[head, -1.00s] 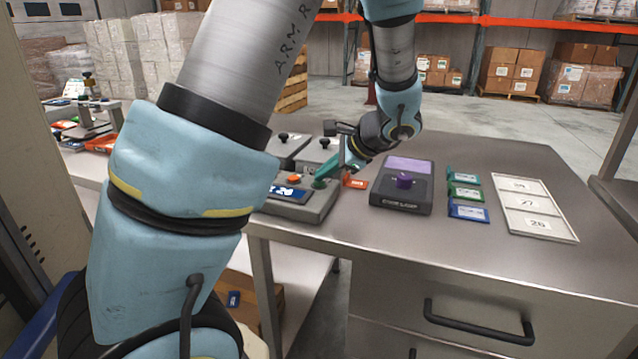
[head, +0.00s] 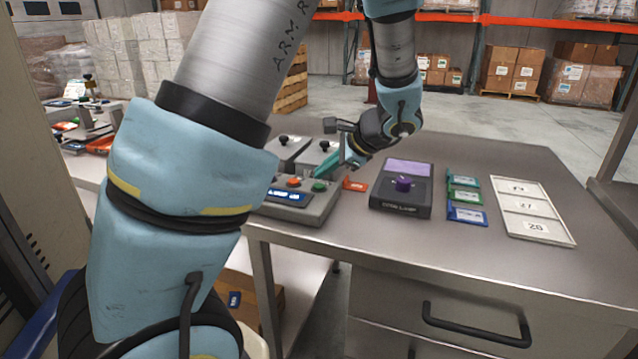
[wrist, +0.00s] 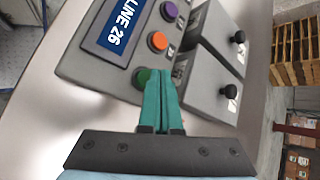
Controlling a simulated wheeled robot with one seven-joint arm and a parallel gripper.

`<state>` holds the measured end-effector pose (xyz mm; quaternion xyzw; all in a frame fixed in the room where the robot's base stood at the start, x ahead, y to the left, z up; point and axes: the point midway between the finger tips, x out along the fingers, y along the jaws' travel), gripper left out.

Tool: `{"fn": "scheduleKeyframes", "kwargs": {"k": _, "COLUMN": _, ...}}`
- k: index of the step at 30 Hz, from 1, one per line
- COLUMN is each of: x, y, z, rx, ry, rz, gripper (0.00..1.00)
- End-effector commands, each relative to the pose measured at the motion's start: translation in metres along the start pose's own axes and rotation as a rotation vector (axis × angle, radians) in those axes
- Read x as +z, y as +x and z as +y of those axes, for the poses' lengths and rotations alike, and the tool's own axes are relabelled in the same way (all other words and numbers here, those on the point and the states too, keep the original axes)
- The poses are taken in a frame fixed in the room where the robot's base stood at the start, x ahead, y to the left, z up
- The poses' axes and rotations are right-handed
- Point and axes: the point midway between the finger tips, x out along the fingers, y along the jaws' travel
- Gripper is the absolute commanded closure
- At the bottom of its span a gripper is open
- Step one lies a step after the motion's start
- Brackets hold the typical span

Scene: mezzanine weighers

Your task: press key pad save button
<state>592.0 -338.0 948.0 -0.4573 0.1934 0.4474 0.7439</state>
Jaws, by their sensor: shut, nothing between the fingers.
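The key pad (head: 324,208) is a grey box on the steel table, partly hidden behind my arm in the head view. Its blue display (wrist: 117,30) reads "LINE 26" in the wrist view. It has a green button (wrist: 139,77), an orange button (wrist: 158,41) and a purple button (wrist: 169,10); I cannot read which is save. My gripper (head: 323,174) has its teal fingers shut and empty. The tips are just above the green button (head: 319,187) in the head view, apparently clear of it. In the wrist view the fingers (wrist: 160,76) partly cover the green button's right side.
Two grey boxes with black knobs (wrist: 237,37) stand behind the pad. An orange card (head: 355,185) lies beside it. The table front is clear.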

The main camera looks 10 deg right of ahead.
Motion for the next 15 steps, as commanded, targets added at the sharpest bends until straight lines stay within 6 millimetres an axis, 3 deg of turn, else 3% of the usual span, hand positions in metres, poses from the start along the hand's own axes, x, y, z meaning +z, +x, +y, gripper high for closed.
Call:
{"fn": "scheduleKeyframes", "kwargs": {"k": 8, "x": 0.002, "y": -0.003, "z": -0.002, "rx": 0.0, "ry": 0.0, "rz": 0.0, "gripper": 1.0}}
{"fn": "scheduleKeyframes", "kwargs": {"k": 15, "x": 0.013, "y": -0.019, "z": -0.014, "rx": 0.0, "ry": -0.001, "rz": 0.001, "gripper": 1.0}}
